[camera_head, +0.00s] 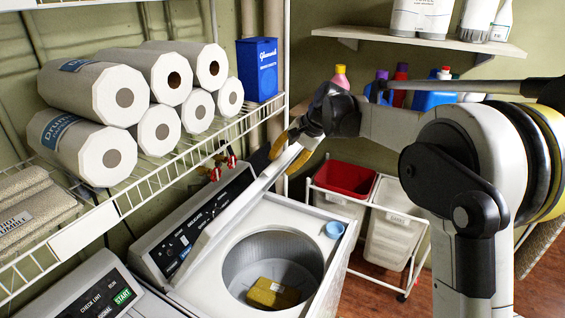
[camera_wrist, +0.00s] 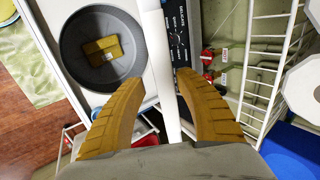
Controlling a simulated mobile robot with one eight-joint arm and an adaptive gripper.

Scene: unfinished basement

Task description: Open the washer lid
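The white washer (camera_head: 318,222) stands at the lower middle of the head view. Its lid (camera_head: 250,192) is raised and seen nearly edge-on, leaning toward the control panel (camera_head: 195,222). The round tub (camera_head: 240,265) is uncovered, and a yellow item (camera_head: 272,293) lies inside. My gripper (camera_head: 288,151) is at the upper end of the lid. In the wrist view, its two yellow fingers (camera_wrist: 159,78) are spread, with the lid's white edge (camera_wrist: 160,45) between them. I see a gap beside the right finger; contact on the left is unclear.
A wire shelf (camera_head: 130,190) with paper towel rolls (camera_head: 85,145) and a blue box (camera_head: 258,70) stands at left. A cart with red and white bins (camera_head: 345,178) is right of the washer. A blue cup (camera_head: 334,230) sits on the washer's corner. Bottles (camera_head: 430,92) stand behind.

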